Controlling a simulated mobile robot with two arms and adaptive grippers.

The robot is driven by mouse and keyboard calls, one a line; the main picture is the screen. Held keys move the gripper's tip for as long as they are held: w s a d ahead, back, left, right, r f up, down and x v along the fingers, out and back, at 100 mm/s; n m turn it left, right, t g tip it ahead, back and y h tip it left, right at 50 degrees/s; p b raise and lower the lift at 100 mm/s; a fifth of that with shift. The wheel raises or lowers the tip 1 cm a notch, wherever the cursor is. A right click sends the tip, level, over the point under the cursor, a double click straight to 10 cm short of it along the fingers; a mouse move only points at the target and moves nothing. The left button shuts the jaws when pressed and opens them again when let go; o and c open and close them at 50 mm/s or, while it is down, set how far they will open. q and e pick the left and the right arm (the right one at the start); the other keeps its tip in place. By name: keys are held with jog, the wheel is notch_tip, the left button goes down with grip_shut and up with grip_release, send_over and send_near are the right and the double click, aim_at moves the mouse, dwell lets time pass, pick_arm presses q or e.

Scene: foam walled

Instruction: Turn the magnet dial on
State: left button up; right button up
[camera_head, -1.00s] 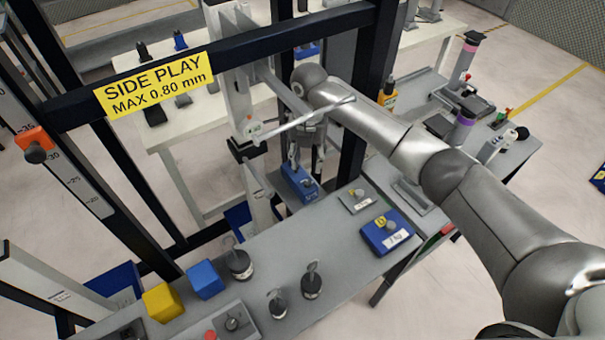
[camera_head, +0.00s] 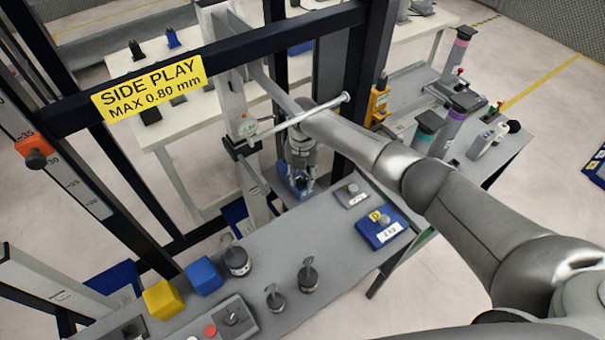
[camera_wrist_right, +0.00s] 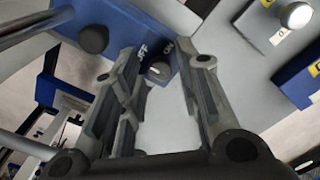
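The blue magnet base (camera_head: 284,188) stands beyond the left part of the grey bench, partly hidden by my right gripper (camera_head: 300,181). In the right wrist view the blue base (camera_wrist_right: 125,22) carries white OFF and ON lettering. The dark magnet dial (camera_wrist_right: 159,72) with a pale mark sits at its lower edge beside the lettering. My right gripper (camera_wrist_right: 165,68) is open, with one finger on each side of the dial as seen from the wrist. I cannot tell whether the fingers touch it. My left gripper is not in view.
A black frame with a yellow SIDE PLAY sign (camera_head: 149,87) stands in front. A metal rod (camera_head: 300,118) passes close to my right arm. Another dark knob (camera_wrist_right: 93,39) sits on the blue base. Weights, blue and yellow blocks (camera_head: 163,299) and a blue box (camera_head: 381,228) stand on the bench.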

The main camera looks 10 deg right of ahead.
jog(key=c, duration=0.5)
grip_shut()
jog(key=shift+r+m, duration=0.1)
jog(key=shift+m, duration=0.2)
jog(key=m+p, duration=0.1)
jog(key=m, duration=0.2)
jog(key=shift+m, duration=0.3)
jog(key=m+p, duration=0.1)
jog(key=m, duration=0.2)
jog(key=shift+m, duration=0.3)
jog(key=m+p, duration=0.2)
jog(key=m, duration=0.3)
jog(key=shift+m+p, duration=0.7)
jog(key=shift+m, duration=1.8)
